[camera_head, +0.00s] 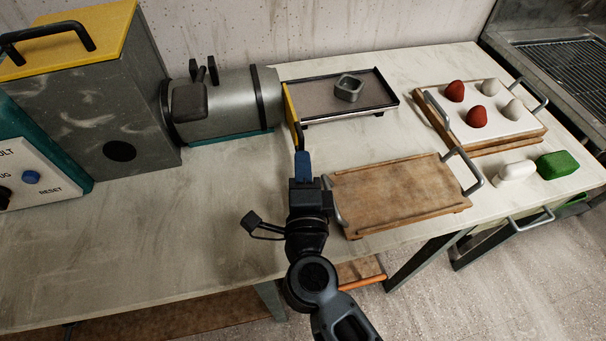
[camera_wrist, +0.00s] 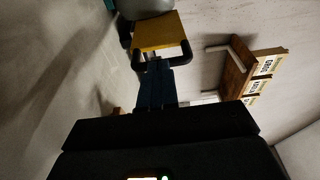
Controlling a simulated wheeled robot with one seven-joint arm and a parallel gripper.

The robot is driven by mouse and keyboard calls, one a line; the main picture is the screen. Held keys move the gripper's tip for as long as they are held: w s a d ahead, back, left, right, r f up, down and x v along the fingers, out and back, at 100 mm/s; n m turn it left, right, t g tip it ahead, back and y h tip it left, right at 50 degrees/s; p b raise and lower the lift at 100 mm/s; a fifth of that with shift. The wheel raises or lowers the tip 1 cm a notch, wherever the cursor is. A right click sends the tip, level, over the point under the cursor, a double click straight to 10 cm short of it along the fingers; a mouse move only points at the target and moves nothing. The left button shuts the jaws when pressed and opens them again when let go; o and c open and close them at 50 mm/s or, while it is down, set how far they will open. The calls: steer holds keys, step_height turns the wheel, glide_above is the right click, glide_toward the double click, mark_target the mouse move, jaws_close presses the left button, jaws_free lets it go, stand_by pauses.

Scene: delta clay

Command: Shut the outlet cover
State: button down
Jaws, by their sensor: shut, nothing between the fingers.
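The outlet cover is a yellow plate (camera_head: 291,112) at the right end of the grey cylinder (camera_head: 235,100) of the machine, seen almost edge-on. In the wrist view the yellow cover (camera_wrist: 158,30) shows its face, with a dark bar handle on its near side. My gripper (camera_head: 302,158) has blue fingers, shut and empty, at the near lower end of the cover. In the wrist view the blue fingertips (camera_wrist: 153,68) are right by the handle; I cannot tell if they touch it. Whether the cover lies flush on the cylinder is unclear.
A wooden tray (camera_head: 400,194) is right of my gripper. A white board (camera_head: 440,108) with red and white lumps stands farther right. The bench's left front is clear.

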mark_target(293, 129)
stand_by(0.3)
steer(key=shift+w+a+r, duration=0.1)
steer(key=shift+w, duration=0.25)
steer(key=w, duration=0.2)
steer(key=w+a, duration=0.1)
steer(key=w, duration=0.1)
steer(key=w+a+p, duration=0.1)
steer(key=w, duration=0.2)
steer(key=shift+w+r, duration=0.1)
steer(key=shift+w, duration=0.25)
